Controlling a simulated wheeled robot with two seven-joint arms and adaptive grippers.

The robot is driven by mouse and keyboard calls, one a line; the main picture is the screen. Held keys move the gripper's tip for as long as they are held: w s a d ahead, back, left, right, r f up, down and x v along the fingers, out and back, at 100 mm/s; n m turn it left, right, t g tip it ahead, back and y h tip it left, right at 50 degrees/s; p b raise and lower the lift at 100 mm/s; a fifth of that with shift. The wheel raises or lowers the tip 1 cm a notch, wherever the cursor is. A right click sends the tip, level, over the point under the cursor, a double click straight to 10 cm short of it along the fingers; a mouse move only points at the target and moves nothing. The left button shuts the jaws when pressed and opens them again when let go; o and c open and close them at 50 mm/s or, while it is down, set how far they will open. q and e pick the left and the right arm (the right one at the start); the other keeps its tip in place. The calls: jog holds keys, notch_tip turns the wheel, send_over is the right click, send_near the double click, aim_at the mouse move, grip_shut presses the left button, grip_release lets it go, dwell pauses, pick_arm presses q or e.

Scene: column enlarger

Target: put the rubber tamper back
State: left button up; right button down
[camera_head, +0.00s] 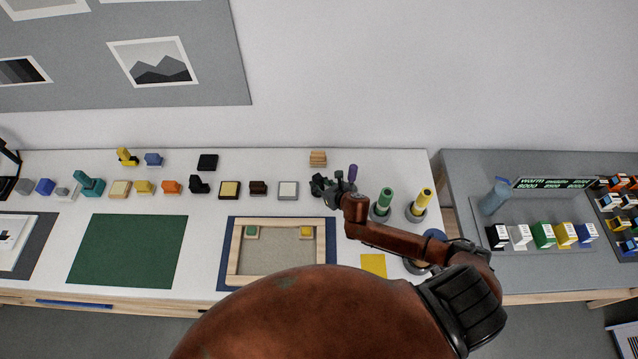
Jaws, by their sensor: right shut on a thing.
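My right gripper (328,186) is near the back of the white table, right of the row of small blocks. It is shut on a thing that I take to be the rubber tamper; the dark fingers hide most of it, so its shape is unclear. A purple upright piece (352,172) shows just right of the fingers; I cannot tell whether it is held or stands behind. A green-handled tool (385,197) and a yellow-handled tool (425,200) stand upright in grey round holders to the right. My left gripper is out of view.
A wooden frame (233,253) lies on a blue mat, left of a yellow square (373,265). A green mat (127,250) lies further left. A wooden block (318,158) stands behind the gripper. My right arm covers part of the table's right side.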

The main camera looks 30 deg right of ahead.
jog(key=c, duration=1.6)
grip_release()
jog(key=shift+f, duration=0.1)
jog(key=shift+s+r+p, duration=0.25)
jog(key=shift+r+p, duration=0.05)
jog(key=shift+p+v, duration=2.7)
jog(key=shift+v, duration=1)
jog(key=shift+f, duration=0.1)
